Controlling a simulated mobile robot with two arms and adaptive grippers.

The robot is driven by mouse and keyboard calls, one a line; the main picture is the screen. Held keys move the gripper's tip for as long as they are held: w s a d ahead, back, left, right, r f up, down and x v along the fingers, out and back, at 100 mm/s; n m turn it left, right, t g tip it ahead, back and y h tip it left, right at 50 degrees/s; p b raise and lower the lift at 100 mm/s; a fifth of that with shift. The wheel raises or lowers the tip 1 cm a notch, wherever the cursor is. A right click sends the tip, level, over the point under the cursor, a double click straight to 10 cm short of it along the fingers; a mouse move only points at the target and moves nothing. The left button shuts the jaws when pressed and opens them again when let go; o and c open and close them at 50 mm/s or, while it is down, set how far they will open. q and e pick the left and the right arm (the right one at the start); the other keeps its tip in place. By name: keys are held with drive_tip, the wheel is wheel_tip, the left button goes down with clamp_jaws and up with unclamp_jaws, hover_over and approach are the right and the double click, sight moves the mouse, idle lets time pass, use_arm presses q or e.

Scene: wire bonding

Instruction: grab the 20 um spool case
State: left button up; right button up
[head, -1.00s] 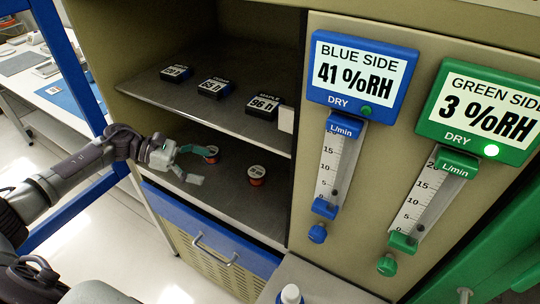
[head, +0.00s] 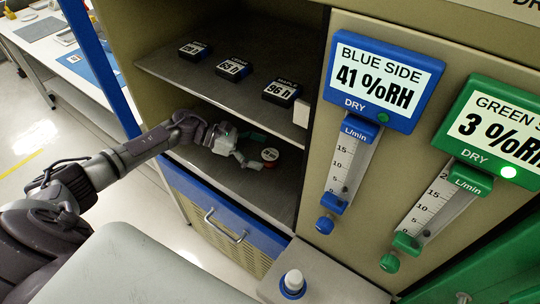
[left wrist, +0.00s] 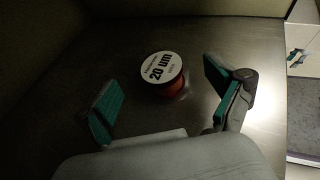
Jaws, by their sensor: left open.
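The 20 um spool case (left wrist: 162,70) is a small red cylinder with a white round label reading "20 um". It stands upright on the lower shelf of the cabinet. In the head view a red spool with a white top (head: 270,156) sits just ahead of my left gripper (head: 252,148). My left gripper also shows in the left wrist view (left wrist: 164,97), its two teal-padded fingers spread wide. The spool case lies between and slightly beyond the fingertips, with clear gaps on both sides. My right gripper is not in view.
A blue drawer front with a handle (head: 225,226) is below. The blue meter panel (head: 375,80) stands to the right.

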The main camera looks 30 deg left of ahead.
sight(268, 154)
use_arm(q)
drive_tip(key=x, duration=0.3)
drive_tip(key=shift+d+f+p, duration=0.1)
drive_tip(key=shift+d+p, duration=0.05)
drive_tip(key=shift+p, duration=0.15)
drive_tip(key=shift+c, duration=0.4)
drive_tip(key=c, duration=1.2)
